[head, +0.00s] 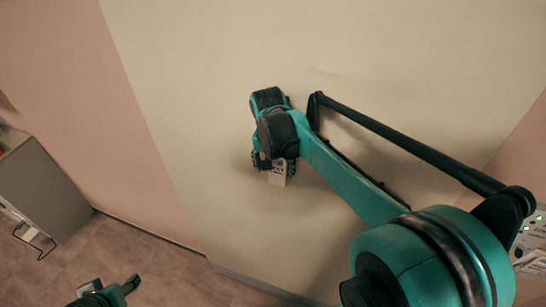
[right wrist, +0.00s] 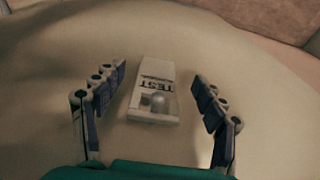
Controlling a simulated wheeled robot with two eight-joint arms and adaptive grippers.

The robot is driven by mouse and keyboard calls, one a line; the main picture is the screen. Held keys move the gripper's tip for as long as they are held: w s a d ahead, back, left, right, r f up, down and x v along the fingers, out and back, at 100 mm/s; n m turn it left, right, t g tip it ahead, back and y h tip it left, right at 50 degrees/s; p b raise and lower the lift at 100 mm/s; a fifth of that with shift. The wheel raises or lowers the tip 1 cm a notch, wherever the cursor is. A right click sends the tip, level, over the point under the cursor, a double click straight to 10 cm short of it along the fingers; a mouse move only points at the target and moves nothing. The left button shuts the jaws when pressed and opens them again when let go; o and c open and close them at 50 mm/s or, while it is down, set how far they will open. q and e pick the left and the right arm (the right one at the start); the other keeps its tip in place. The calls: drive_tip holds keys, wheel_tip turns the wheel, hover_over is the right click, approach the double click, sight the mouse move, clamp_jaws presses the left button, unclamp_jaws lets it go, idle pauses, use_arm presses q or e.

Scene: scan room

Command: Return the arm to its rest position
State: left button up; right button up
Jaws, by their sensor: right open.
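My right arm (head: 350,185) reaches from the lower right out over a broad beige surface (head: 400,60). My right gripper (head: 275,165) is at its end, and its fingers also show in the right wrist view (right wrist: 160,88). The white piece (head: 278,174) is partly hidden by the gripper in the head view. A teal and black part of my left arm (head: 105,293) shows at the bottom left; its finger state is unclear.
A grey cabinet (head: 45,190) with a wire handle stands at the left on a brown tiled floor (head: 140,262). A panel with buttons and small lights (head: 530,240) is at the right edge, close to my right arm. The beige surface around the gripper is otherwise bare.

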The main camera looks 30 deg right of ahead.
wheel_tip(320, 180, up, 10)
drive_tip(key=s+a, duration=0.1)
drive_tip(key=s+a+f+n+t+b, duration=0.2)
drive_tip(key=s+a+f+n+b, duration=0.1)
drive_tip(key=f+b, duration=0.8)
drive_tip(key=s+a+f+n+t+y+b, duration=0.1)
drive_tip(key=s+a+f+n+t+b, duration=0.1)
drive_tip(key=f+b, duration=0.9)
drive_tip(key=s+a+f+n+t+b, duration=0.2)
drive_tip(key=s+a+f+n+b, duration=0.3)
drive_tip(key=f+b, duration=0.6)
wheel_tip(320, 180, down, 13)
drive_tip(key=shift+s+f, duration=0.15)
drive_tip(key=shift+f, duration=0.05)
